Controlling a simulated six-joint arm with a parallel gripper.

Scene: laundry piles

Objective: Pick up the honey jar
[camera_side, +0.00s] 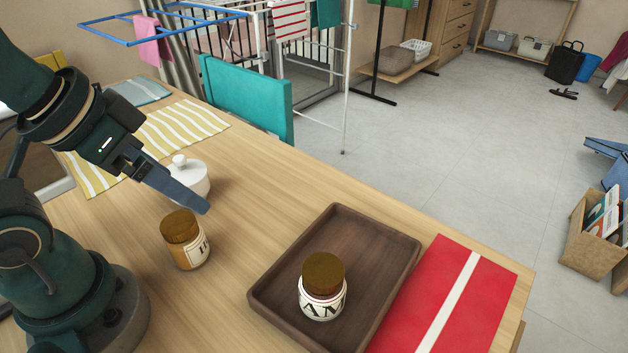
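A jar with a brown-gold lid and amber contents (187,240) stands upright on the table, left of the tray. Its pale label is turned partly away and only part of the lettering shows, so I cannot read it fully. A second jar with a similar lid (323,287) stands upright in the dark wooden tray (396,229); large dark letters show on its white label, only partly readable. My gripper (204,208) is above the table, up and a little right of the amber jar, apart from it. Its fingers are seen side-on, overlapping; nothing shows held in them.
A white lidded pot (188,174) stands behind my gripper's fingers. A red cloth with a white stripe (460,290) lies right of the tray. A yellow striped cloth (165,132) lies at the back left. The table between pot and tray is clear. A teal chair (245,95) stands beyond the table edge.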

